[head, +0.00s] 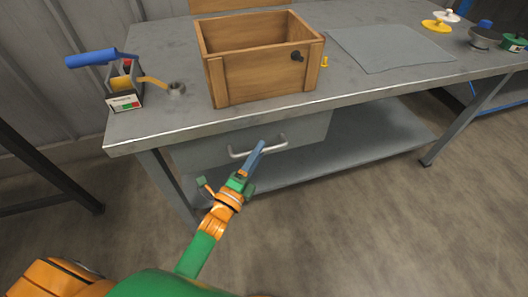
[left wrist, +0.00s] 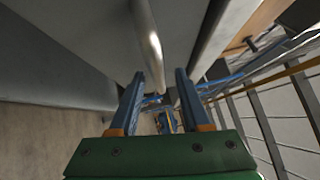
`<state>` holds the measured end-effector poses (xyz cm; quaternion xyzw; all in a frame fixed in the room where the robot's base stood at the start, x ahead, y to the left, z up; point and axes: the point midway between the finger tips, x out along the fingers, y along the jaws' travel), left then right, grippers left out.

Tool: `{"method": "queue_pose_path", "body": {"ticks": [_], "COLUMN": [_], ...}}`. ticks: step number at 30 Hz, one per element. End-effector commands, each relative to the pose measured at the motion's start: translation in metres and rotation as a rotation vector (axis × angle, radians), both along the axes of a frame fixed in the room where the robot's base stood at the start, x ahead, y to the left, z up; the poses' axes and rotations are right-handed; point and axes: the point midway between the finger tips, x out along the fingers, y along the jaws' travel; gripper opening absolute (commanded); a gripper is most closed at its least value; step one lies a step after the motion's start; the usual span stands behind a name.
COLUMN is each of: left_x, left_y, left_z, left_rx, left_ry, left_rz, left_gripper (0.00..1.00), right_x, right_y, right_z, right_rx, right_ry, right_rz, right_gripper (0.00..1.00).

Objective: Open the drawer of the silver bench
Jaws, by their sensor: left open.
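The silver bench (head: 165,45) is a grey metal workbench. Its drawer (head: 205,150) hangs under the top at the left, with a pale bar handle (head: 258,148) across its front. The drawer looks shut. My left gripper (head: 260,147) is at the handle in the head view, its blue fingers overlapping the bar's middle. In the left wrist view the two fingers (left wrist: 160,75) are apart, and the handle (left wrist: 148,40) runs down toward the gap between their tips. I cannot tell whether a finger touches the bar. My right gripper is not in view.
A wooden crate (head: 262,84) stands on the bench top above the drawer. A small holder (head: 124,86) with a blue-handled tool is at its left, a grey mat (head: 388,46) at its right. A lower shelf (head: 345,160) runs under the bench. The floor (head: 370,230) in front is clear.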

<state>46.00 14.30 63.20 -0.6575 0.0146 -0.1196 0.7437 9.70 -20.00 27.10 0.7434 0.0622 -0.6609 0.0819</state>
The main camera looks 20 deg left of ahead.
Motion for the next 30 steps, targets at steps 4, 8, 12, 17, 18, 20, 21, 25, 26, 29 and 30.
{"method": "queue_pose_path", "body": {"ticks": [4,8,12,17,18,20,21,25,26,29,30], "left_x": [0.015,0.016,0.016,0.016,0.016,0.016,0.016,0.016,0.016,0.016,0.016], "left_y": [-0.003,-0.003,-0.003,-0.003,-0.003,-0.003,-0.003,-0.003,-0.003,-0.003,-0.003], "left_z": [0.002,0.001,0.001,0.001,0.001,0.001,0.001,0.001,0.001,0.001,0.001], "left_rx": [-0.002,-0.002,-0.002,-0.002,-0.002,-0.002,-0.002,-0.002,-0.002,-0.003,-0.003], "left_ry": [0.000,0.003,0.004,0.004,0.004,0.004,0.004,0.004,0.004,0.004,0.004], "left_rz": [0.000,0.001,0.000,0.000,0.000,0.000,0.000,0.000,0.000,0.000,0.000], "left_gripper": [0.47,0.47,0.36,0.00,0.00,0.00,0.00,0.00,0.00,0.00,0.00], "right_x": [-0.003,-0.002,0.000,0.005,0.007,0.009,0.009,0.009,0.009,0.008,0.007], "right_y": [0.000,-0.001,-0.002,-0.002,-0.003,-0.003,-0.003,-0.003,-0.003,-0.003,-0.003], "right_z": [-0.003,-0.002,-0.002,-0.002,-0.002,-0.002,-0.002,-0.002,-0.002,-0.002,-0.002], "right_rx": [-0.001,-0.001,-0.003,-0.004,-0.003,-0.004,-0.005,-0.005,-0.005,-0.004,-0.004], "right_ry": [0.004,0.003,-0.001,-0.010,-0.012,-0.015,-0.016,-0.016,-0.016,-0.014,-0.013], "right_rz": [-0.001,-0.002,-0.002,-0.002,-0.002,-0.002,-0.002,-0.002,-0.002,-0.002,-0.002], "right_gripper": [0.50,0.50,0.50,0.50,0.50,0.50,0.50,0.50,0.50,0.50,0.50]}}
